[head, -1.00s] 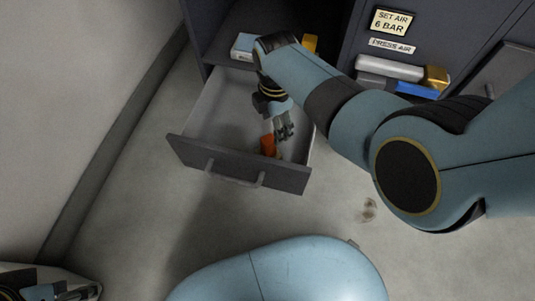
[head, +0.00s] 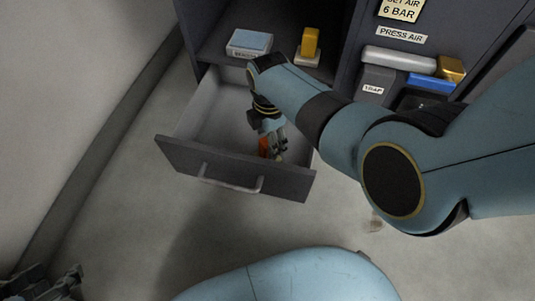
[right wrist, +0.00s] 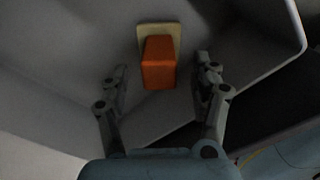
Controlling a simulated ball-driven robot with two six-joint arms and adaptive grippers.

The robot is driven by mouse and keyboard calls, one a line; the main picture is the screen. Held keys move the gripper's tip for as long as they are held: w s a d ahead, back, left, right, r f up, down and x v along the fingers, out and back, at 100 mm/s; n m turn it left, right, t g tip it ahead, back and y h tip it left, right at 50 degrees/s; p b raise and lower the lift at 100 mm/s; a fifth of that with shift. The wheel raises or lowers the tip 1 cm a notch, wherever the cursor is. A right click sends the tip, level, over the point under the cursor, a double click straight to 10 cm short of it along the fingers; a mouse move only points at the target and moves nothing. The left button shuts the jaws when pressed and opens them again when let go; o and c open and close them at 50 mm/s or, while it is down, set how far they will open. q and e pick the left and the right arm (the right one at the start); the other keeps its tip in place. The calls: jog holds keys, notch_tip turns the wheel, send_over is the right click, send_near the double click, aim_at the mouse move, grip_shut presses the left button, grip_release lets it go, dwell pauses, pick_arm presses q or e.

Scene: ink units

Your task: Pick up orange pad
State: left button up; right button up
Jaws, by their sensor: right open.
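The orange pad (head: 263,146) lies inside the open drawer, toward its front right, partly hidden by my right gripper (head: 277,152). In the right wrist view the orange pad (right wrist: 158,62) is a block on a cream backing. My right gripper (right wrist: 163,72) is open, with one finger on each side of the pad in that picture. I see no grip on it, and whether the fingers touch it I cannot tell. My left gripper (head: 62,282) is at the bottom left corner of the head view, dark and partly cut off, far from the drawer.
The drawer front (head: 230,170) with its handle stands out from the dark cabinet; its walls surround the pad. A blue-topped box (head: 248,43) and a yellow block on a pale base (head: 310,42) sit on the shelf above. Clear floor (head: 110,220) lies left of the drawer.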

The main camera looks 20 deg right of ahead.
jog(key=shift+f+b, duration=0.5)
jog(key=shift+f, duration=0.4)
jog(key=shift+f+b, duration=0.35)
jog(key=shift+f, duration=0.05)
pick_arm(q)
notch_tip(320, 180, down, 3)
jog(key=t, duration=0.2)
jog(key=shift+d+r+t, duration=0.1)
jog(key=shift+r+t, duration=0.1)
jog(key=shift+t, duration=0.1)
pick_arm(e)
grip_shut()
pick_arm(q)
jog(key=shift+w+r, duration=0.1)
pick_arm(e)
jog(key=shift+r, duration=0.1)
